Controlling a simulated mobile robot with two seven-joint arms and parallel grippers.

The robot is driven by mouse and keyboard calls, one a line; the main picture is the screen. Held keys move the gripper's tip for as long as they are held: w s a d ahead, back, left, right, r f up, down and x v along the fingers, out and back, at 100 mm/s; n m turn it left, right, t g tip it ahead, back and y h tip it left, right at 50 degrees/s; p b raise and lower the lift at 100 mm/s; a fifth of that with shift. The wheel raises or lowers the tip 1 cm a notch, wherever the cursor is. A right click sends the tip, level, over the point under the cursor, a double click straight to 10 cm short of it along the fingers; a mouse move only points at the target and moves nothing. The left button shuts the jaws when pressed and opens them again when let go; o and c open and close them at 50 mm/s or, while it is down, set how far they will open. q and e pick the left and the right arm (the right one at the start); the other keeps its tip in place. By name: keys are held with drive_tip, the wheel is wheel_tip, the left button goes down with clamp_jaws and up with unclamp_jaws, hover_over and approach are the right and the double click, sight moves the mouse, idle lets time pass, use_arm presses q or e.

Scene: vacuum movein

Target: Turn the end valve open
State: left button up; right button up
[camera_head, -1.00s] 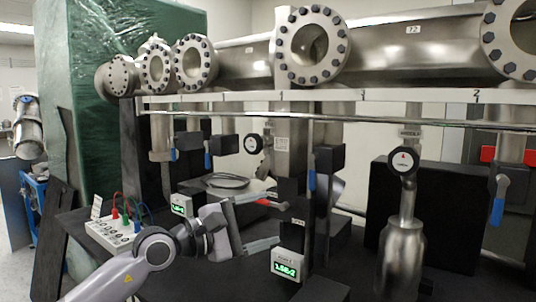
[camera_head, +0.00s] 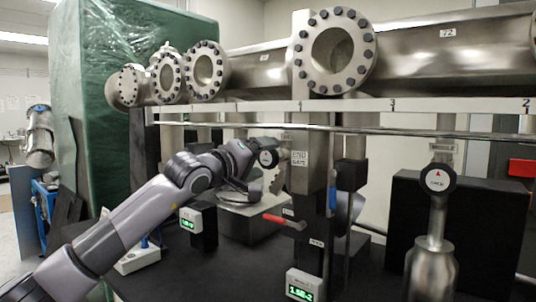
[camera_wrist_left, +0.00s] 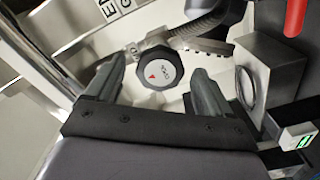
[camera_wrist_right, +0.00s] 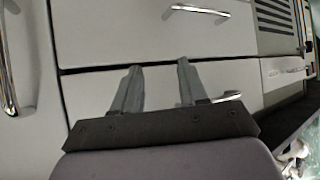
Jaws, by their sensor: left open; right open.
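The end valve shows as a round knob (camera_head: 268,158) with a dark rim and pale face, left of the END GATE label (camera_head: 300,159). In the head view the left gripper (camera_head: 252,170) partly covers the knob's surroundings. My right gripper (camera_wrist_right: 157,65) is open and empty, facing pale drawers.
A similar middle knob (camera_head: 437,180) stands to the right on a steel fitting. A red lever (camera_head: 284,222) juts out below the end valve. A green readout (camera_head: 304,286) sits at the front. A steel rail (camera_head: 400,129) crosses above. Drawer handles (camera_wrist_right: 198,11) face the right gripper.

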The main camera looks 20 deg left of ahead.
use_arm(q)
drive_tip(key=shift+w+d+r, duration=0.1)
drive_tip(key=shift+w+d, duration=0.1)
drive_tip(key=shift+w, duration=0.3)
drive_tip(key=shift+w+d, duration=0.25)
drive_tip(key=shift+w, duration=0.35)
drive_tip(key=c, duration=1)
drive_tip(key=shift+c, duration=0.2)
